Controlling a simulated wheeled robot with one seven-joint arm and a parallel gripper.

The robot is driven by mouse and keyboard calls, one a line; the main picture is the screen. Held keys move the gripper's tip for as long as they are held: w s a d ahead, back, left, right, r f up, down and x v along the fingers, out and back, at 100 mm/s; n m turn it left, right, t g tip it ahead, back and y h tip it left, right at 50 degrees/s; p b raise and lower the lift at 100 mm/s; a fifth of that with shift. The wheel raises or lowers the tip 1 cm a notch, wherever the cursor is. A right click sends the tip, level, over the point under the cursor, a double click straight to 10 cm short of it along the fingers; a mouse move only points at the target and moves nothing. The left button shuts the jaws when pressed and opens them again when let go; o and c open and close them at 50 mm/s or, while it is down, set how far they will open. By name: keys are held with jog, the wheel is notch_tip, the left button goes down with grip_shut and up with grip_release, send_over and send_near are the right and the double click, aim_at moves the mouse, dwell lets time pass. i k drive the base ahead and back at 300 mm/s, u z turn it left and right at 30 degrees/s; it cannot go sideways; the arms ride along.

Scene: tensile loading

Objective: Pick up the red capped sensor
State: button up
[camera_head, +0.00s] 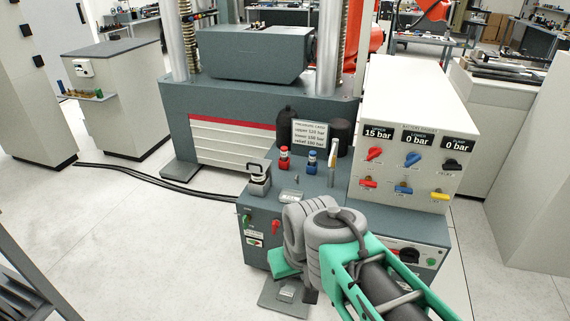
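The red capped sensor (284,159) stands upright on the dark top of the console (262,208), left of a blue capped sensor (312,162). A small label or tray lies in front of them. My arm reaches in from the lower right, and its grey wrist stands in front of the console, nearer to me and below the sensors. My gripper (291,279) is mostly hidden by the wrist, with only green and dark parts showing below it. I cannot make out its fingers. The red capped sensor stands apart from my arm.
A pressure-card sign (310,134) and dark cylinders stand behind the sensors. A white valve panel (410,140) with coloured handles rises to the right. A small device (259,178) sits at the console's left corner. Cables cross the floor at left; the floor is otherwise open there.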

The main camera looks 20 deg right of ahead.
aim_at(284, 150)
jog(key=u, duration=0.65)
jog(key=i, duration=0.9)
jog(key=u, duration=0.6)
jog(key=i, duration=1.9)
jog(key=z, duration=1.55)
jog(key=i, duration=0.7)
jog(key=z, duration=0.65)
